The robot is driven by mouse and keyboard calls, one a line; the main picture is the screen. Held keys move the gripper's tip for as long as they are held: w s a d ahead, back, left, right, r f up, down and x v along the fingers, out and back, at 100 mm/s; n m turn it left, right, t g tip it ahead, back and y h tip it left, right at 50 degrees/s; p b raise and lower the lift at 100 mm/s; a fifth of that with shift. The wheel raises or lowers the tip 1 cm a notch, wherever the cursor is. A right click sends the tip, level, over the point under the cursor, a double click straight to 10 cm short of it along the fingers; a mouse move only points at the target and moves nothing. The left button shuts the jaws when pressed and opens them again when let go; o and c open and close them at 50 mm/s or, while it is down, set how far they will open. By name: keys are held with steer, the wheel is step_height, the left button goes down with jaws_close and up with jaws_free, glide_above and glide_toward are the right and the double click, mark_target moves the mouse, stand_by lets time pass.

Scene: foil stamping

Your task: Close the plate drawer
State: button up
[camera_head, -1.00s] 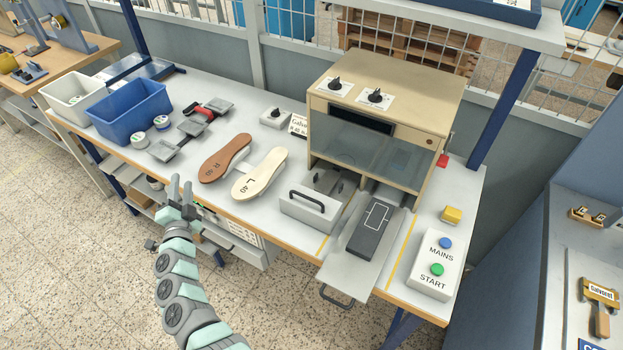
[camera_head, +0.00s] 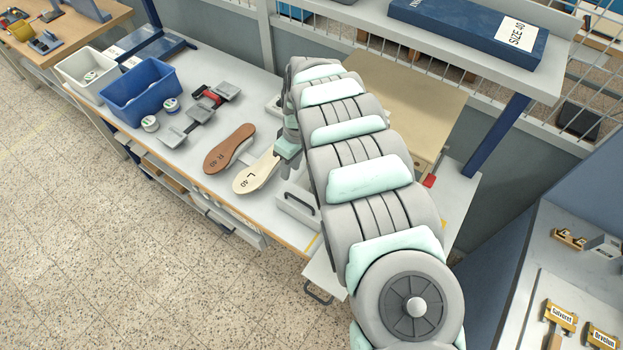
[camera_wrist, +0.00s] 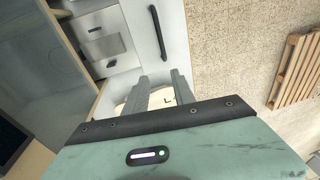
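A grey drawer (camera_head: 290,214) with a dark bar handle (camera_head: 302,197) stands out from the beige stamping machine (camera_head: 425,95). In the wrist view its pale front (camera_wrist: 136,22) and handle (camera_wrist: 158,32) show, with metal pieces (camera_wrist: 100,38) behind the front. I see a gap between front and machine, so it looks open. My gripper (camera_wrist: 161,90) has its two fingers apart with nothing between them, above the cream sole (camera_wrist: 132,98) and beside the drawer front, apart from the handle. In the head view my arm hides most of the machine's front.
A second pulled-out tray (camera_head: 324,272) with a handle (camera_head: 318,297) is mostly hidden by my arm. The brown sole (camera_head: 229,148) and cream sole (camera_head: 256,174) lie left of the drawer. A blue bin (camera_head: 150,103) stands farther left.

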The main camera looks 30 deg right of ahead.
steer(key=s+d+r+g, duration=0.1)
steer(key=s+d+r, duration=0.1)
steer(key=s+r, duration=0.15)
steer(key=p, duration=0.2)
glide_above(300, 195)
steer(key=s+a, duration=0.1)
steer(key=s, duration=0.2)
step_height(300, 195, down, 11)
steer(key=shift+s+a+f, duration=0.1)
steer(key=shift+c, duration=0.4)
jaws_close()
stand_by(0.6)
